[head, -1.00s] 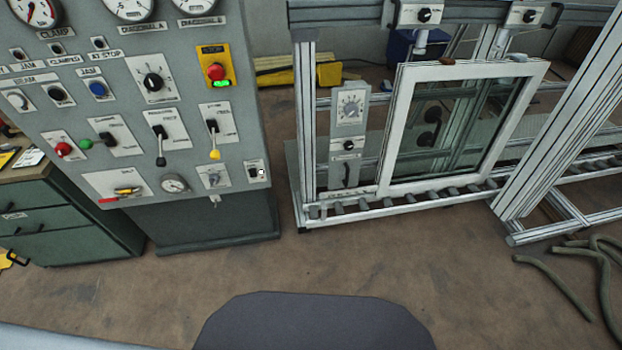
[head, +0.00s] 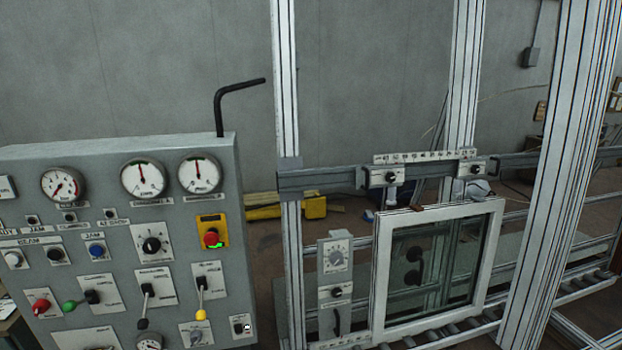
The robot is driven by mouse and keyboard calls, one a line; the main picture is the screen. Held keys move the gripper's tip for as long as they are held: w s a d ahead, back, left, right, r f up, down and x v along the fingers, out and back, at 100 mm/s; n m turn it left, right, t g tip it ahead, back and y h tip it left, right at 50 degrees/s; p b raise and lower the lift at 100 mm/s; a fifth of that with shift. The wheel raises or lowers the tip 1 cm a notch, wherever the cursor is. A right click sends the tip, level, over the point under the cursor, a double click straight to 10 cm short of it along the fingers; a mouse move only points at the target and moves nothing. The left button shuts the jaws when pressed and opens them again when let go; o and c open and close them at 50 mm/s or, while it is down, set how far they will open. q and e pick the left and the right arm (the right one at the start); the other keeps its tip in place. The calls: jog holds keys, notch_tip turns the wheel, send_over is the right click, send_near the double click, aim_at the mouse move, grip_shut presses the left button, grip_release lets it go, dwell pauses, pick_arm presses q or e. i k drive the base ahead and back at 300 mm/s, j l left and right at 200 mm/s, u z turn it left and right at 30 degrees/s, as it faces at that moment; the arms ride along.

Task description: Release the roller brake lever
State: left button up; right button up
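Several levers are in view, and I cannot read which label marks the roller brake. On the grey control panel (head: 110,190), a lever with a black tip (head: 146,306) and a lever with a yellow tip (head: 200,295) both hang down. A small dark handle (head: 337,322) sits on the narrow plate at the left of the frame stand, below a dial (head: 336,255) and a black knob (head: 337,292). The roller track (head: 440,336) runs beneath the white window frame (head: 381,265). Neither of my grippers is in view.
Upright aluminium posts (head: 287,120) and a wide slanted post (head: 565,180) stand around the window. A crossbar with clamps (head: 330,179) runs above it. A black bent rod (head: 219,110) rises behind the panel. A yellow object (head: 314,206) lies on the floor behind.

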aim_at(143, 324)
jog(key=u, duration=1.35)
